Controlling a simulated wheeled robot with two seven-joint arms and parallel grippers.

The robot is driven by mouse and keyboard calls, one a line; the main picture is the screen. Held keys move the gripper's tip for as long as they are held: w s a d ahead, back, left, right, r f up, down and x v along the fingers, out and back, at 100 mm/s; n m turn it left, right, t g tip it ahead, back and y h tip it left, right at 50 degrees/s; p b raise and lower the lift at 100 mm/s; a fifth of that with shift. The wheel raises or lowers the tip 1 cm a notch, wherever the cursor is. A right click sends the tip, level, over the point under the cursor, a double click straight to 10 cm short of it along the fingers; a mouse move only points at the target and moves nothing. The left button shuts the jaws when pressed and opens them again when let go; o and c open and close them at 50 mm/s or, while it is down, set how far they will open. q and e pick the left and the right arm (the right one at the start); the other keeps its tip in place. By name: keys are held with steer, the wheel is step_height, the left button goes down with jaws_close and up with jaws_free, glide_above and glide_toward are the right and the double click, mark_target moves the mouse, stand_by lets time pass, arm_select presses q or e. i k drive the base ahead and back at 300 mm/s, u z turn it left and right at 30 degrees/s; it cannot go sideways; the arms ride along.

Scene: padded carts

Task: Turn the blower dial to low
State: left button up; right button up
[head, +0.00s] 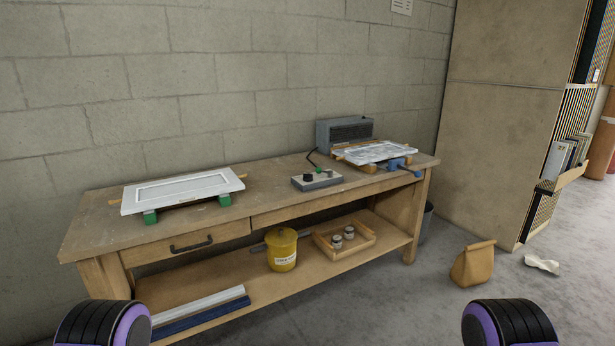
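A grey control box (324,182) sits on the workbench, right of its middle. A black knob, which looks like the blower dial (308,177), stands on the left of its top. A small green part (319,170) and a small pale part are beside it. The dial's setting is too small to read. A dark cable runs from the box toward the grey blower (344,133) against the wall. Neither gripper is in view; only black and purple parts of my arms show at the bottom left and bottom right, well short of the box.
The workbench (275,192) holds a white panel (182,190) on green blocks at left and another panel (376,152) at right. A yellow bucket (282,250) and wooden tray (367,240) are on the lower shelf. A paper bag (472,264) stands on the floor.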

mark_target(306, 177)
steer(key=z, duration=0.45)
steer(key=i, duration=1.75)
steer(key=u, duration=0.2)
